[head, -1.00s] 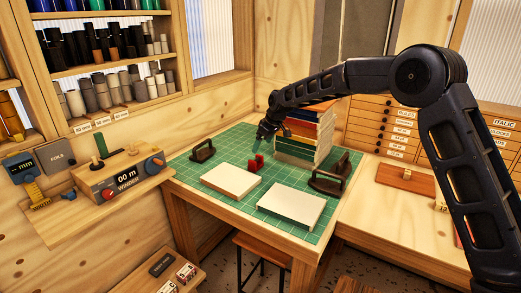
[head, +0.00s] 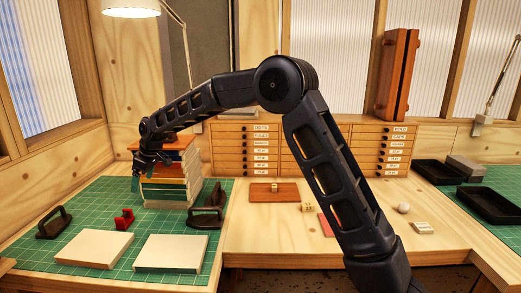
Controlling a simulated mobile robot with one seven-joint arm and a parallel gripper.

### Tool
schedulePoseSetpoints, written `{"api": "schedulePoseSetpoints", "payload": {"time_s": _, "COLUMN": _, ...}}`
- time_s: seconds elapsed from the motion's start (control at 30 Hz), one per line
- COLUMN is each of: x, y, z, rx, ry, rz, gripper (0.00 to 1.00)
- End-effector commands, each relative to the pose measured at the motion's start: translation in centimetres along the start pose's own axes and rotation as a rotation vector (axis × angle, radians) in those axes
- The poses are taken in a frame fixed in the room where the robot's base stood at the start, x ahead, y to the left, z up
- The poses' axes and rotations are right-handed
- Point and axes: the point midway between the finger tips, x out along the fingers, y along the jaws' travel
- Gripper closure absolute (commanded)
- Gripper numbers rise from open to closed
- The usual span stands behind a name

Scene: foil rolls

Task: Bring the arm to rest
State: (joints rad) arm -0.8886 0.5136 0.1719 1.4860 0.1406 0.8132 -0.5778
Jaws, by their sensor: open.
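My arm (head: 330,165) rises from the lower right, bends at a high elbow and reaches to the left. My gripper (head: 150,167) is at its far end, hanging in front of the stack of books (head: 178,185) above the green cutting mat (head: 25,205). The jaws are open, and I see nothing held between them. They look small and dark, and I cannot tell if they touch the stack.
On the mat are two pale blocks (head: 95,249) (head: 170,253), a red item (head: 124,219) and two dark handled tools (head: 54,223) (head: 206,208). Wooden drawers (head: 240,147) stand behind. Black trays (head: 490,205) lie at right. The wooden top (head: 262,235) has clear room.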

Motion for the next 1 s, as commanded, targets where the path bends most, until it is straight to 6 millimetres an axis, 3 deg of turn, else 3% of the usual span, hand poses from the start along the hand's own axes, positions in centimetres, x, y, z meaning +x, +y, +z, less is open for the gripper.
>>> {"api": "schedulePoseSetpoints", "payload": {"time_s": 0.03, "x": -2.1, "y": 0.4, "z": 1.2, "rx": 0.013, "ry": 0.000, "rz": 0.007, "gripper": 0.11}}
{"api": "schedulePoseSetpoints", "payload": {"time_s": 0.1, "x": -4.5, "y": 0.7, "z": 2.7, "rx": 0.030, "ry": -0.003, "rz": 0.014, "gripper": 0.11}}
{"api": "schedulePoseSetpoints", "payload": {"time_s": 0.37, "x": -11.9, "y": 1.7, "z": 8.6, "rx": 0.103, "ry": -0.013, "rz": 0.047, "gripper": 0.11}}
{"api": "schedulePoseSetpoints", "payload": {"time_s": 0.57, "x": -17.4, "y": 2.2, "z": 14.1, "rx": 0.179, "ry": -0.022, "rz": 0.086, "gripper": 0.11}}
{"api": "schedulePoseSetpoints", "payload": {"time_s": 0.77, "x": -22.8, "y": 2.6, "z": 21.2, "rx": 0.295, "ry": -0.032, "rz": 0.142, "gripper": 0.11}}
{"api": "schedulePoseSetpoints", "payload": {"time_s": 1.0, "x": -28.4, "y": 2.5, "z": 30.7, "rx": 0.484, "ry": -0.042, "rz": 0.229, "gripper": 0.11}}
